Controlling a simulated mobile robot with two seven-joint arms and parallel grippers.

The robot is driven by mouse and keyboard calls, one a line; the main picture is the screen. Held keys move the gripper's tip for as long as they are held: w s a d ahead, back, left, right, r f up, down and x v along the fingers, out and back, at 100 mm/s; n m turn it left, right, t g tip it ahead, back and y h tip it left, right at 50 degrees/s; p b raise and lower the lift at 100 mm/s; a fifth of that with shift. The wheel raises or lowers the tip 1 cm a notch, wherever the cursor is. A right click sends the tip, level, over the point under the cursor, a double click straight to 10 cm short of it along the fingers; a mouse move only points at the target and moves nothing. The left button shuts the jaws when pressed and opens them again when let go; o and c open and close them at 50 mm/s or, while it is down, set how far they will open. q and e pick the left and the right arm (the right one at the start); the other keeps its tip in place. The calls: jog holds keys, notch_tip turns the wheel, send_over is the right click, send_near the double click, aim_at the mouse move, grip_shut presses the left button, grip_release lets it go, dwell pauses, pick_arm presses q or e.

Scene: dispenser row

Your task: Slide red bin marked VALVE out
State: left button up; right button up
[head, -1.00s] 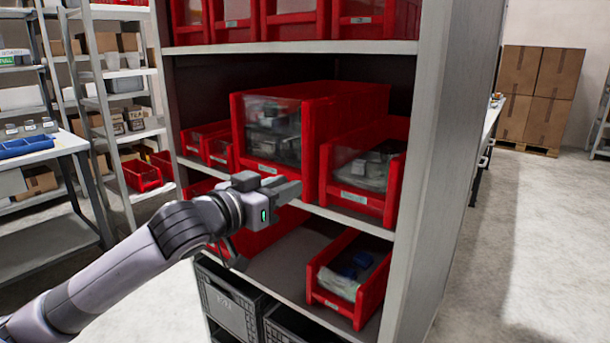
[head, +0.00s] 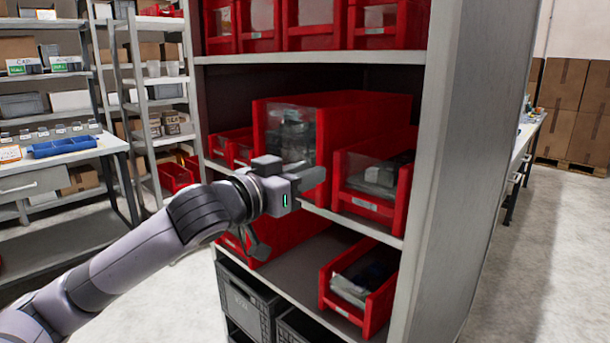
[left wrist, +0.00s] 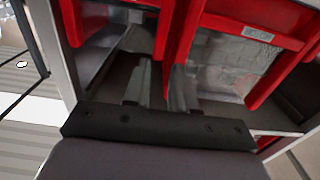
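Several red bins with clear fronts stand on the shelf unit, and their label text is too small to read, so I cannot tell which is marked VALVE. A large red bin (head: 340,122) is on the middle shelf, with a smaller red bin (head: 400,203) to its right. My left gripper (head: 314,178) is in front of the large bin's lower right part, near the gap between the two. In the left wrist view its two fingers (left wrist: 160,88) are apart with nothing held between them. A red bin with a white label (left wrist: 258,33) shows beyond them. My right gripper is not in view.
The grey shelf side panel (head: 465,150) rises right of the bins. Another red bin (head: 374,318) sits on the shelf below, with grey crates (head: 245,305) at the bottom. A table with a blue tray (head: 62,147) stands left. Open floor lies at the right.

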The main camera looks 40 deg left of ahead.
aim_at(336, 163)
pick_arm(q)
jog(key=w+p, duration=0.1)
jog(key=w, duration=0.1)
jog(key=w+p, duration=0.1)
jog(key=w, duration=0.2)
jog(key=shift+w+d+r, duration=0.1)
jog(key=shift+w+d, duration=0.1)
jog(key=shift+w, duration=0.15)
jog(key=shift+w+d, duration=0.1)
jog(key=shift+w, duration=0.65)
grip_shut()
dwell(0.8)
